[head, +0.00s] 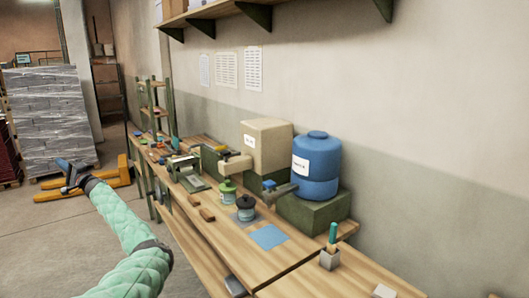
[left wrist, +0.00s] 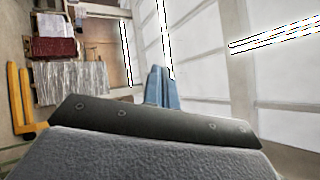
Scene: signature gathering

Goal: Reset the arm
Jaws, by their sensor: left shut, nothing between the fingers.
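My left arm comes in from the lower left of the head view in a quilted green sleeve. Its gripper (head: 66,168) is held out in the air to the left of the workbench (head: 229,251), apart from it. In the left wrist view its blue fingers (left wrist: 163,88) are together with nothing between them. My right gripper is in neither view.
The bench along the wall holds a blue drum (head: 316,165), a beige container (head: 265,142), a green-topped jar (head: 227,191) and a dark-topped jar (head: 245,208). A yellow pallet jack (head: 83,186) and a wrapped pallet stack (head: 47,118) stand behind my left gripper. Floor at the lower left is clear.

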